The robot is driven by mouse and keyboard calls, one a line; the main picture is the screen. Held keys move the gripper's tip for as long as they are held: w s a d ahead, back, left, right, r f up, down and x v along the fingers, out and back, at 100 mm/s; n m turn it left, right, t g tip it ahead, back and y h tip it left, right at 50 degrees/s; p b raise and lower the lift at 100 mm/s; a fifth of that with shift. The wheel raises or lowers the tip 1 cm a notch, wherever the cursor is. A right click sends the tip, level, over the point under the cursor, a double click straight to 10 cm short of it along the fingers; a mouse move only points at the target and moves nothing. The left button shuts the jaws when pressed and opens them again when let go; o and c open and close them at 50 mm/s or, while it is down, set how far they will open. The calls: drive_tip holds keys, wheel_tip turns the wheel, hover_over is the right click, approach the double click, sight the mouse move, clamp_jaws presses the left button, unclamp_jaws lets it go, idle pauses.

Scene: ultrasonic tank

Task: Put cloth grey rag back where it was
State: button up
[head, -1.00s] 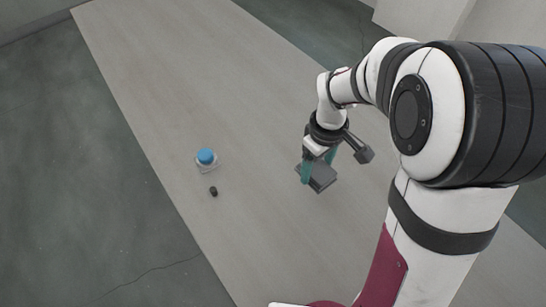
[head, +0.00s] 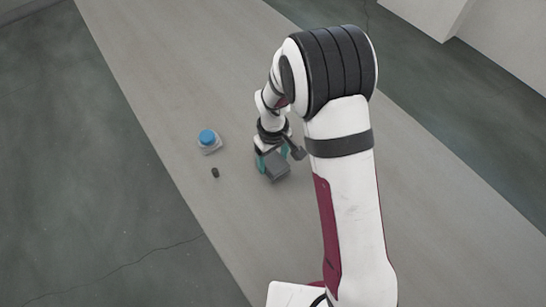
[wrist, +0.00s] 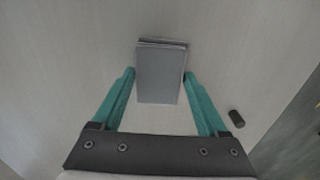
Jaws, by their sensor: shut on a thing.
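A grey, flat-faced block-like thing (head: 277,166), which I take to be the folded grey rag, is held at my gripper. It also shows in the wrist view as a grey rectangle (wrist: 160,78) with a layered far edge. My gripper (wrist: 159,74) has teal fingers on either side of it, shut on it. In the head view my gripper (head: 272,160) is to the right of the blue-topped object. I cannot tell how far the rag is above the table. No mark for its earlier place is plain to see.
A blue-topped object on a pale square base (head: 208,141) stands on the long pale table (head: 160,70). A small dark cylinder (head: 215,173) lies just below it in the picture, and shows in the wrist view (wrist: 236,118). The rest of the visible tabletop is clear.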

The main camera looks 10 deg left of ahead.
sight(273, 161)
drive_tip(key=o, duration=1.2)
drive_tip(key=shift+f, duration=0.1)
wheel_tip(273, 161, up, 12)
drive_tip(key=s+d+r+m+y, duration=0.1)
drive_tip(key=s+d+r+m, duration=0.8)
drive_tip(key=s, duration=0.3)
drive_tip(key=s+d+m, duration=0.1)
drive_tip(key=s+m, duration=0.1)
drive_tip(key=s, duration=0.1)
drive_tip(key=s+d+m, duration=0.1)
drive_tip(key=s, duration=0.3)
drive_tip(key=s+d+m, duration=0.1)
drive_tip(key=s+m, duration=0.1)
drive_tip(key=s, duration=0.2)
drive_tip(key=shift+d+f+m+y, duration=0.1)
drive_tip(key=shift+d+m+y, duration=0.1)
drive_tip(key=shift+m+y, duration=0.15)
